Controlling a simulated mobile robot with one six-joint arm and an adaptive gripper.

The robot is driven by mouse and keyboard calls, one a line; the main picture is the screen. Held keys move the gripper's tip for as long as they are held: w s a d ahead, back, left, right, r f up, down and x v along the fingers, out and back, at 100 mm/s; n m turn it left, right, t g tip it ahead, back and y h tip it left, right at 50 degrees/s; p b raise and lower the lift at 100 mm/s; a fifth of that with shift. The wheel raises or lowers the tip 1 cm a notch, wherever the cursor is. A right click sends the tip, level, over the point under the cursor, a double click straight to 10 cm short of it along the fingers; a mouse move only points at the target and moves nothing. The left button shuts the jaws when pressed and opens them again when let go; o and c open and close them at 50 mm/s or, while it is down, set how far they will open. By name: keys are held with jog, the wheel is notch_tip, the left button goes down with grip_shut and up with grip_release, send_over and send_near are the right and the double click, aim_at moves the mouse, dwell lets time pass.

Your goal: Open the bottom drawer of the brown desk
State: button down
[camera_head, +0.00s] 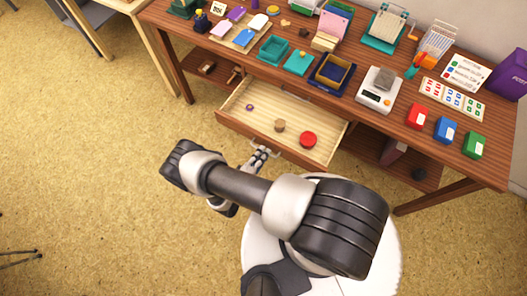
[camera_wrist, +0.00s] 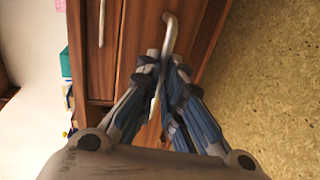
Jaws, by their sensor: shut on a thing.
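The brown desk (camera_head: 352,103) stands at the top of the head view. A drawer with a pale wooden inside (camera_head: 262,118) sticks out from under its top. My gripper (camera_head: 260,156) is at this drawer's front in the head view. In the wrist view, my gripper (camera_wrist: 160,75) is shut on a curved pale metal handle (camera_wrist: 168,35) on a reddish-brown drawer front (camera_wrist: 196,38). Another handle (camera_wrist: 102,22) shows on the neighbouring front to the left. My fingers hide part of the gripped handle.
The drawer holds a red round thing (camera_head: 308,139), a brown round thing (camera_head: 279,125) and a small purple ring (camera_head: 250,107). The desktop is crowded with inkpads, trays and a white scale (camera_head: 376,93). Open tan floor (camera_head: 100,200) lies left of the arm.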

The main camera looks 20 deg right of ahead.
jog(key=shift+s+a, duration=0.15)
jog(key=c, duration=1.7)
grip_release()
jog(key=v, duration=1.2)
